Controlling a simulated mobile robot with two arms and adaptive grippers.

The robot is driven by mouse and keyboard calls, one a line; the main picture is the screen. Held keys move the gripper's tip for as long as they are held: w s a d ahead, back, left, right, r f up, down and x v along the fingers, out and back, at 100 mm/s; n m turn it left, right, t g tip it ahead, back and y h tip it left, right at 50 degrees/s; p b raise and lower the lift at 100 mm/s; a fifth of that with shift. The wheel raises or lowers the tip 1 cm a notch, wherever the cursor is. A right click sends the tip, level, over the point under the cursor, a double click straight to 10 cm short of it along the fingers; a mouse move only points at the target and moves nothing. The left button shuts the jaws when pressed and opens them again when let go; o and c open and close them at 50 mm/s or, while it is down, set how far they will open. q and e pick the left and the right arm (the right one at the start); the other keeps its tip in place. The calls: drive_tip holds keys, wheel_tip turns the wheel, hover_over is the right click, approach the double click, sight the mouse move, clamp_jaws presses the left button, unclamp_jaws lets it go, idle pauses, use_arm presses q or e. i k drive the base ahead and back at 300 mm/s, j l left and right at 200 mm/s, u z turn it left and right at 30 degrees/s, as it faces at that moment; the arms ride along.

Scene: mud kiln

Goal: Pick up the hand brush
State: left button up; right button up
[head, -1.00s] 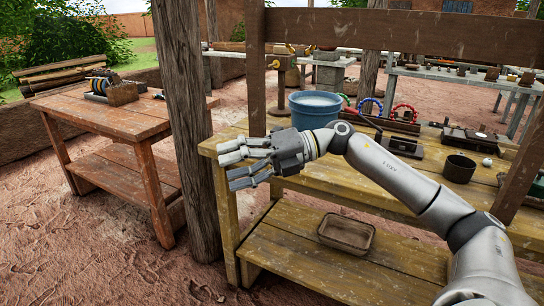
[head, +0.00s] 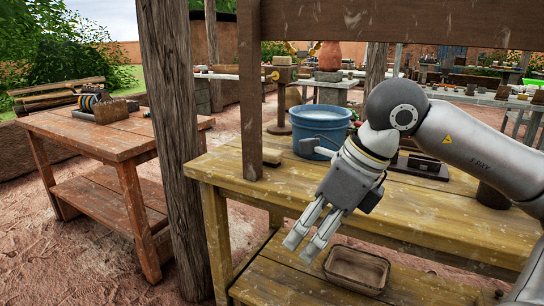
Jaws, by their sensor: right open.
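I cannot identify the hand brush with certainty. A small brown block-like object (head: 271,156) lies on the yellow wooden table (head: 245,188), beside the post and left of the blue bucket; it could be the brush, but its bristles are not clear. My right gripper (head: 303,243) is open and empty. It points down and left in front of the table's front edge, above the lower shelf, apart from that object. My right arm hides part of the tabletop behind it. My left gripper is out of view.
A blue bucket (head: 320,126) stands on the table behind my right gripper. A shallow brown tray (head: 357,268) sits on the lower shelf. Upright wooden posts (head: 172,120) stand at the left. A red-brown table (head: 85,136) at far left holds a rough brown block (head: 110,111).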

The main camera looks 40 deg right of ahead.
sight(273, 158)
drive_tip(key=i+l, duration=0.25)
drive_tip(key=l, duration=0.15)
drive_tip(key=i+l, duration=0.55)
drive_tip(key=l, duration=0.2)
